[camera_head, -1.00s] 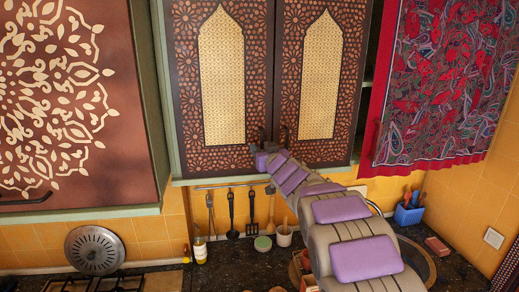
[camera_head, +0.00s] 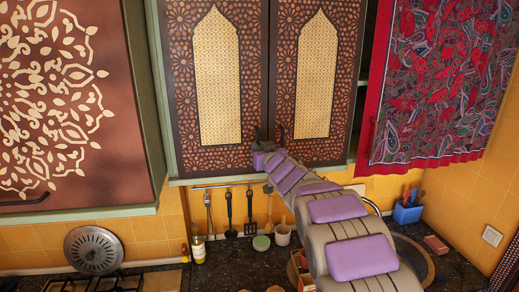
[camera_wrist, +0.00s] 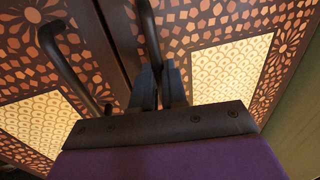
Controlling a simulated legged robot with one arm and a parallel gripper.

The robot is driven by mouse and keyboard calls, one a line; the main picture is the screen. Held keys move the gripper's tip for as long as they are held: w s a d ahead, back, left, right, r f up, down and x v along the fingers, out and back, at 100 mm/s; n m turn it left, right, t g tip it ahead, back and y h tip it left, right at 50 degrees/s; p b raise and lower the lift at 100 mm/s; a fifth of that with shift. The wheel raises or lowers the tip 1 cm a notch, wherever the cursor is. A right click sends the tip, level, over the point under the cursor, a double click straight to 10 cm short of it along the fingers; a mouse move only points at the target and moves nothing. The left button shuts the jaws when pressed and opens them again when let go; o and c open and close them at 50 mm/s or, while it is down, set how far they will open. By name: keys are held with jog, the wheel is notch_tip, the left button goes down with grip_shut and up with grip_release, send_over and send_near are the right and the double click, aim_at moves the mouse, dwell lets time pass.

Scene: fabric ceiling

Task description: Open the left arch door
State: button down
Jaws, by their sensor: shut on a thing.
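The left arch door (camera_head: 218,85) is dark with a reddish geometric pattern and a pale gold arch panel. It looks closed, level with the matching right arch door (camera_head: 312,85). My gripper (camera_head: 257,145) is at the left door's lower right corner, shut on its dark handle (camera_head: 257,131). In the wrist view the fingers (camera_wrist: 158,86) close around the lower end of that curved handle (camera_wrist: 150,35). The right door's handle (camera_head: 282,133) is free beside it and also shows in the wrist view (camera_wrist: 65,60). The exact finger contact is partly hidden.
A brown cabinet with a floral pattern (camera_head: 60,100) stands at the left. A red patterned cloth (camera_head: 430,80) hangs at the right. Utensils (camera_head: 230,215) hang below the doors. The dark counter (camera_head: 220,268) holds a bottle (camera_head: 198,250), a metal lid (camera_head: 93,250) and small containers.

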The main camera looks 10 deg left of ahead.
jog(key=shift+s+f+b, duration=0.1)
jog(key=shift+f+b, duration=0.15)
jog(key=shift+b, duration=0.2)
